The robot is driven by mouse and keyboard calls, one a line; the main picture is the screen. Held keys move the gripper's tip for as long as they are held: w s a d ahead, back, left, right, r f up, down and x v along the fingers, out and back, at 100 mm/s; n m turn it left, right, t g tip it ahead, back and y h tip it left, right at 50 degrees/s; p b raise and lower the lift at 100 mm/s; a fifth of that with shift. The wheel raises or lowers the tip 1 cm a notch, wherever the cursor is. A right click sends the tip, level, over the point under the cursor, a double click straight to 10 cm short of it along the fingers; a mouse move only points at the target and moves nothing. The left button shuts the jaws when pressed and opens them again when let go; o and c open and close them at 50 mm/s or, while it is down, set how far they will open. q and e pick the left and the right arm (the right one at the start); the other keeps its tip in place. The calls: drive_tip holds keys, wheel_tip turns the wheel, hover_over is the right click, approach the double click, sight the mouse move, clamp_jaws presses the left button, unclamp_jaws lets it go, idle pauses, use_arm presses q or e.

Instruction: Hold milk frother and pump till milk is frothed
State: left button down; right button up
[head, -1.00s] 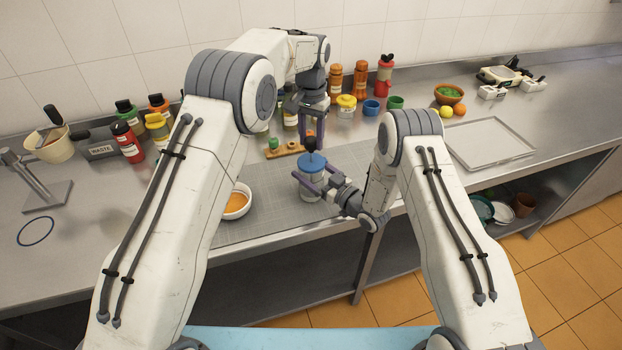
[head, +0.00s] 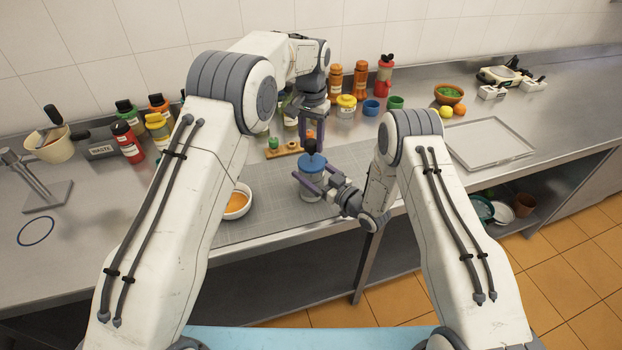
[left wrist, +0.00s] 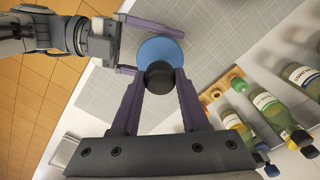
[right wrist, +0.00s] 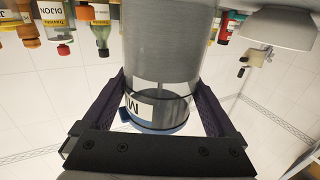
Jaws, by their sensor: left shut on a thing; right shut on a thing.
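The milk frother is a clear jar with a blue lid (head: 312,162) and a dark knob (head: 310,146) on top. It stands upright on the grey cutting mat near the counter's front. My left gripper (head: 313,141) comes from above, its fingers shut on the knob; the left wrist view shows the black knob (left wrist: 159,76) between the fingertips, over the blue lid (left wrist: 160,50). My right gripper (head: 310,174) is shut around the jar from the front right. In the right wrist view, which appears upside down, the clear jar (right wrist: 160,55) sits between the fingers. The milk level is unclear.
A white bowl of orange contents (head: 237,201) stands left of the frother. A small wooden board (head: 284,151) lies behind it. Sauce bottles (head: 127,142) and jars line the back. An empty tray (head: 489,145) lies at right. The front left counter is mostly clear.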

use_arm(q)
drive_tip(key=shift+f, duration=1.3)
drive_tip(key=shift+c, duration=1.9)
unclamp_jaws()
drive_tip(key=shift+f, duration=0.1)
drive_tip(key=shift+r, duration=3.1)
